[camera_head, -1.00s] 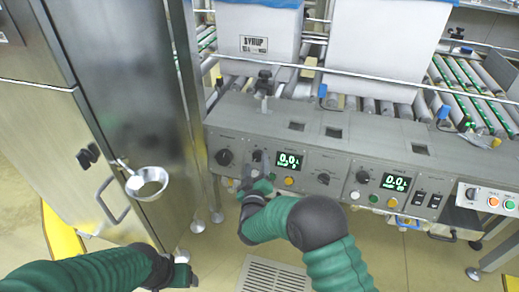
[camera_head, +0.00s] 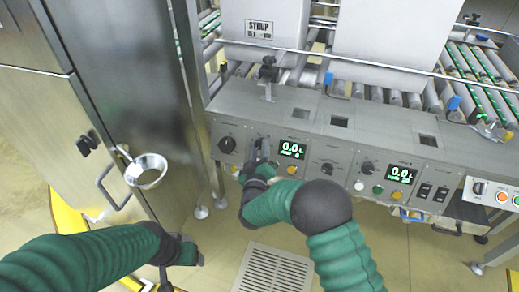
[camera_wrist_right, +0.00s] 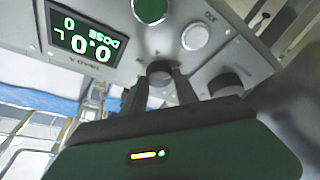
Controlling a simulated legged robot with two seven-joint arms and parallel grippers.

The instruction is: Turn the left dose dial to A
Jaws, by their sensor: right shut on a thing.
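The left dose dial is a dark round knob just left of the left display (camera_head: 292,149), which reads 0.0. My right gripper (camera_head: 262,152) covers most of this dial in the head view. In the right wrist view the dial (camera_wrist_right: 159,70) sits between the two fingers of my right gripper (camera_wrist_right: 160,88), which is shut on it. The dose display (camera_wrist_right: 84,38) shows upside down beside it. The dial's pointer and the letter it points to cannot be read. My left gripper (camera_head: 187,251) hangs low at the left, away from the panel; its fingers are unclear.
Another black knob (camera_head: 227,145) is left of the dial. A white button (camera_wrist_right: 195,36) and a green button (camera_wrist_right: 150,10) are close to the fingers. A right dial (camera_head: 368,167) and right display (camera_head: 401,174) are farther along. A steel cabinet (camera_head: 140,90) stands at left.

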